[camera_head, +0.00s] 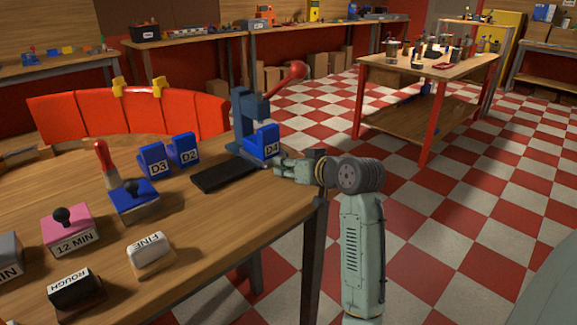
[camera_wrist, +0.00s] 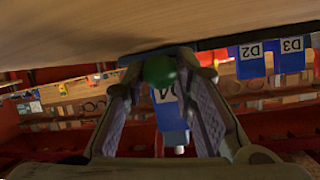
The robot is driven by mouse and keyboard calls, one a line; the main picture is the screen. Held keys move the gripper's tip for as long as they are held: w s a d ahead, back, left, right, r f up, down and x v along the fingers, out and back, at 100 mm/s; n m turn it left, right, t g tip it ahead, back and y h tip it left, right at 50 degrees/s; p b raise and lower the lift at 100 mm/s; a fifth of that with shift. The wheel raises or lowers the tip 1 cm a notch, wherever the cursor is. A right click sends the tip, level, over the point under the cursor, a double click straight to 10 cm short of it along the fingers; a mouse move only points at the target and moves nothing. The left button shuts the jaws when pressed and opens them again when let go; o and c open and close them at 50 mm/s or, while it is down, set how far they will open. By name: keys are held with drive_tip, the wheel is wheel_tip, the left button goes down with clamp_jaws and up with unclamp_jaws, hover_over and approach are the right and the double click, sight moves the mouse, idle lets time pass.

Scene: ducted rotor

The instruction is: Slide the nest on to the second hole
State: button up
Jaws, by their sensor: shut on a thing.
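My gripper (camera_head: 281,167) is at the table's right edge, beside a blue block labelled D4 (camera_head: 262,142). In the wrist view my gripper (camera_wrist: 164,72) has its two fingers around a green rounded knob (camera_wrist: 159,69) and is shut on it. The D4 block (camera_wrist: 169,112) shows behind the knob, between the fingers. In the head view my fingers hide the knob. A blue lever press (camera_head: 245,112) with a red ball handle stands behind D4. A flat black plate (camera_head: 223,175) lies in front of the press. I cannot make out the nest's shape or its holes.
Blue blocks D3 (camera_head: 152,161) and D2 (camera_head: 184,149) stand left of the press. A blue block with a black knob (camera_head: 134,200), a pink 12 MIN block (camera_head: 68,231), a FINE block (camera_head: 150,252) and a ROUGH block (camera_head: 75,291) sit on the table's near left.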

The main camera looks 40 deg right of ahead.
clamp_jaws()
drive_tip(key=shift+w+d+r, duration=0.1)
drive_tip(key=shift+d, duration=1.7)
drive_tip(key=o, duration=1)
unclamp_jaws()
drive_tip(key=shift+d, duration=0.1)
drive_tip(key=v, duration=1.2)
